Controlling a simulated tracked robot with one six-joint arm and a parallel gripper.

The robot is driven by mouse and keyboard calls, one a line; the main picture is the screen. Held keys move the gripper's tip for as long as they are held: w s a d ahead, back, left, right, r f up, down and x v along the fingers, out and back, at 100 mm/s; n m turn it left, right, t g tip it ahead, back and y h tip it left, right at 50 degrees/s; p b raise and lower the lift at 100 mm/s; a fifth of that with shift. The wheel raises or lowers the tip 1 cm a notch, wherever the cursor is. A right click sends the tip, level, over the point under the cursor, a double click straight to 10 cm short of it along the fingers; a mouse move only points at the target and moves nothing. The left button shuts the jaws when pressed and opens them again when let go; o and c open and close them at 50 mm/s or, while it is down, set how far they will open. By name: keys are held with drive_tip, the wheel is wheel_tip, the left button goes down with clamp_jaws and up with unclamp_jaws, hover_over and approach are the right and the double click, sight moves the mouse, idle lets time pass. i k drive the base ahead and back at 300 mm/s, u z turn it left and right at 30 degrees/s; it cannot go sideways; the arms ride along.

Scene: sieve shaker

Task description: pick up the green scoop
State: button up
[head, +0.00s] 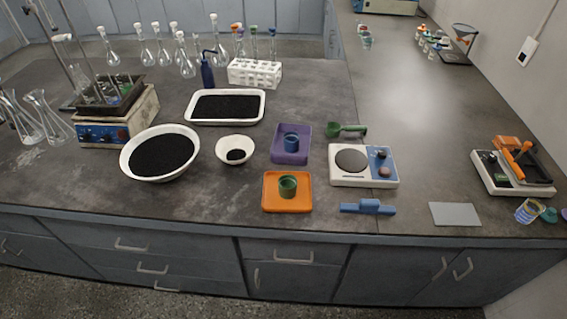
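The green scoop (334,130) lies on the dark bench top, just behind the white balance (378,177) and to the right of the purple tray (292,155). Its bowl is at the left and its handle points right. It looks apart from the tray and the balance. My gripper is not in this view.
A blue cup (291,142) is in the purple tray. An orange tray (270,203) with a green cup (288,187) and a blue tool (368,207) lie nearer the front edge. Behind the scoop the bench is clear. A test-tube rack (254,75) stands farther back left.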

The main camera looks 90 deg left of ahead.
sight(346, 130)
drive_tip(key=u, duration=3.15)
